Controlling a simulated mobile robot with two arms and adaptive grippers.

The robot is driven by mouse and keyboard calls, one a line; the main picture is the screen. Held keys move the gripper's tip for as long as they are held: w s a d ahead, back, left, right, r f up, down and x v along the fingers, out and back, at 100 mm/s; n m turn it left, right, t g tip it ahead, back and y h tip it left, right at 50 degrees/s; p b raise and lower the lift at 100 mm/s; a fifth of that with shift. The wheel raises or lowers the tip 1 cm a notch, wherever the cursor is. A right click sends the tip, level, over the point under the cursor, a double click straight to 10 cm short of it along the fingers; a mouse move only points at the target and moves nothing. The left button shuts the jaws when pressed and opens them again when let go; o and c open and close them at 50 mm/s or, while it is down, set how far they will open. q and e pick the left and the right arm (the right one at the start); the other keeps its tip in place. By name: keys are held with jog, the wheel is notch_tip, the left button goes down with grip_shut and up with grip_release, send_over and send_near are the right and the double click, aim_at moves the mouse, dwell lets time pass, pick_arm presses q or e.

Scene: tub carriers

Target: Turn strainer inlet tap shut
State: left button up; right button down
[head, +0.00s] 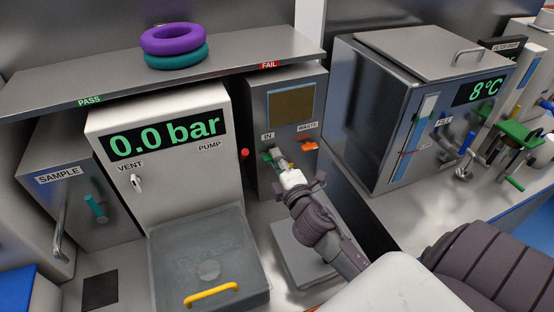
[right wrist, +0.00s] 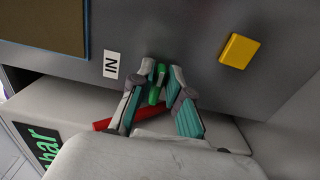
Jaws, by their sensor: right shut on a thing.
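The strainer inlet tap has a green handle (head: 267,157) under the IN label (head: 268,136) on the front of a grey metal box. In the right wrist view the green handle (right wrist: 157,83) stands between the fingertips below the IN label (right wrist: 111,65). My right gripper (head: 278,158) reaches up to the box front from below. It is shut on the green handle, as its fingers (right wrist: 158,78) show in the right wrist view. The fingers partly hide the tap, so its exact angle is hard to tell. My left gripper is not in view.
An orange tap (head: 309,145) sits right of the gripper under the WASTE label. A white box (head: 190,165) reading 0.0 bar stands close on the left. A shelf (head: 120,78) with stacked rings (head: 174,42) hangs above. A steel tank (head: 375,110) stands right.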

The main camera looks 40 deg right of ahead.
jog(key=c, duration=1.1)
grip_release()
jog(key=shift+c, duration=0.2)
jog(key=v, duration=1.2)
